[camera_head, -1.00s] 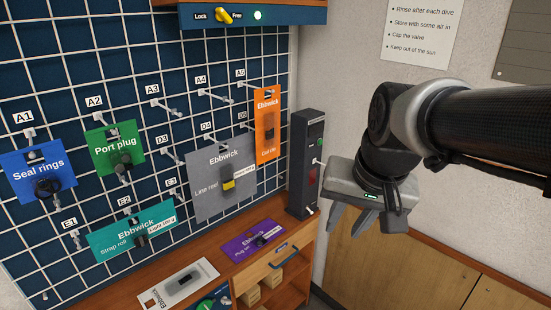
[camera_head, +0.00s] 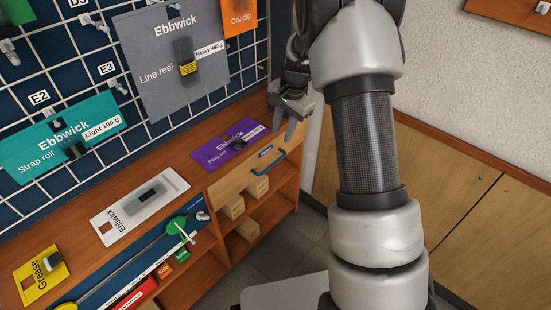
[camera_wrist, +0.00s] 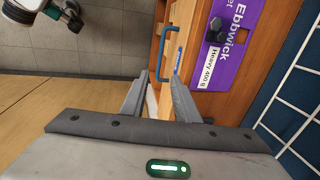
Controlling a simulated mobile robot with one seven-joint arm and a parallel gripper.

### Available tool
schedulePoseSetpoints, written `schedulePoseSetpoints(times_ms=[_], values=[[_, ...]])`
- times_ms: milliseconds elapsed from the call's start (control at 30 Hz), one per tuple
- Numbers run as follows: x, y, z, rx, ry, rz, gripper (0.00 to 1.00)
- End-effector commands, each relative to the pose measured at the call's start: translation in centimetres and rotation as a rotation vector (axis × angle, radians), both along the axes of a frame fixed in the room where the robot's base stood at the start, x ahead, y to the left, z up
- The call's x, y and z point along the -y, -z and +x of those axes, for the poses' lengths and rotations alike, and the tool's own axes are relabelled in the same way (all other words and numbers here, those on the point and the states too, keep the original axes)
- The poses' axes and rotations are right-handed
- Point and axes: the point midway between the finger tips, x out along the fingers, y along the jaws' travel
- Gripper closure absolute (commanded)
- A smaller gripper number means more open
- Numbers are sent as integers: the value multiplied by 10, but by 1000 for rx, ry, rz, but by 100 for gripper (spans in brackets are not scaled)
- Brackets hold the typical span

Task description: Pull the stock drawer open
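The stock drawer (camera_head: 238,179) is a wooden front under the bench top and looks shut. It carries a blue bar handle (camera_head: 270,168) and a small blue label. In the wrist view the handle (camera_wrist: 162,48) stands just beyond the fingertips, roughly in line with the gap between them. My gripper (camera_head: 284,132) is above the handle at the bench's right end, its fingers pointing down. In the wrist view my gripper (camera_wrist: 158,76) is open, with nothing between its fingers. The handle looks apart from the fingers.
A purple package (camera_head: 228,143) lies on the bench top near the drawer. Below the drawer are open shelves with small wooden boxes (camera_head: 232,207). A white package (camera_head: 140,206) lies farther left. The wire grid panel (camera_head: 100,90) rises behind. Floor in front of the shelves is clear.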

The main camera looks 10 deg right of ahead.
Motion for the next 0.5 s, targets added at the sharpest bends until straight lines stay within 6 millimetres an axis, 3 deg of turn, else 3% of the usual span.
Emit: schedulePoseSetpoints(times_ms=[100, 500], values=[[-3, 31, 3, -4, -2, 0, 72], [-12, 112, 16, -2, -3, -1, 72]])
